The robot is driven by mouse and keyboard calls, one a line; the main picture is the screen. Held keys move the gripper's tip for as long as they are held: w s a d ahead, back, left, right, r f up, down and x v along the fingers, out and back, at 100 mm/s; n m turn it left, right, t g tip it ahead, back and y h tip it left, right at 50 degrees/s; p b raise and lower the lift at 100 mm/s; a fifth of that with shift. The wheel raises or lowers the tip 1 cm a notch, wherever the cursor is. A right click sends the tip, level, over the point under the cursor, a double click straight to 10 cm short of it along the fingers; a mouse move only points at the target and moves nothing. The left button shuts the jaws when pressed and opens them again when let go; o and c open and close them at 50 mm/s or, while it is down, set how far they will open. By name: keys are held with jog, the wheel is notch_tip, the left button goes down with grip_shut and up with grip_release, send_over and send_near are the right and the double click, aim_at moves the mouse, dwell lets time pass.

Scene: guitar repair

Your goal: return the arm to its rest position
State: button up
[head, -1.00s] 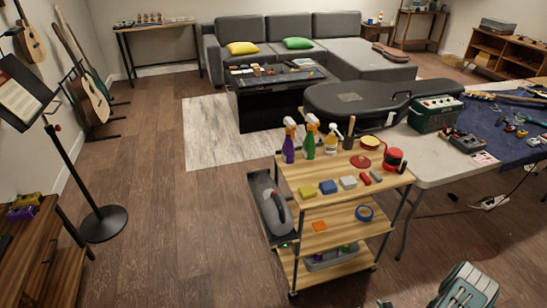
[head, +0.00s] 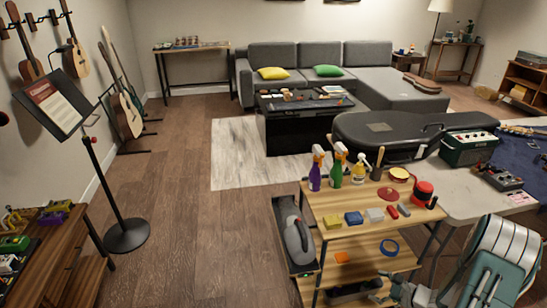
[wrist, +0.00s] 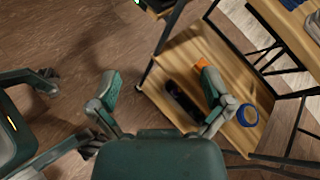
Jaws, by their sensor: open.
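My gripper (wrist: 160,88) is open and empty in the wrist view, its two green-padded fingers spread wide apart. Wooden floor and part of a shelf cart show beyond the fingers. In the head view, my gripper (head: 398,290) shows at the bottom, in front of the cart's lower shelf and partly cut off by the frame edge. My green and grey arm (head: 497,262) is folded at the lower right of the head view and hides part of the table side. No object is held.
The wooden cart (head: 335,205) carries spray bottles, sponges and a red container on top. Blue tape (head: 390,247) and an orange piece (head: 342,257) lie on its middle shelf. A music stand (head: 126,235) stands left. Floor (head: 190,230) between them is clear.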

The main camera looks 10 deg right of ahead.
jog(key=s+a+r+n+g+h, duration=0.15)
jog(key=a+r+n+g, duration=0.25)
jog(key=a+r+n, duration=0.6)
jog(key=s+a+r+n+g, duration=0.2)
jog(key=a+r+n+g, duration=0.3)
jog(key=r, duration=0.8)
jog(key=s+a+r+n+t+h, duration=0.2)
jog(key=s+a+r+n+h, duration=0.1)
jog(key=s+r, duration=0.4)
jog(key=s+a+r+n+t+h, duration=0.2)
jog(key=s+a+r+n+h, duration=0.2)
jog(key=s, duration=0.5)
notch_tip(320, 180, up, 3)
jog(key=shift+f+n+t, duration=0.15)
jog(key=shift+n+t, duration=0.15)
jog(key=shift+n, duration=0.5)
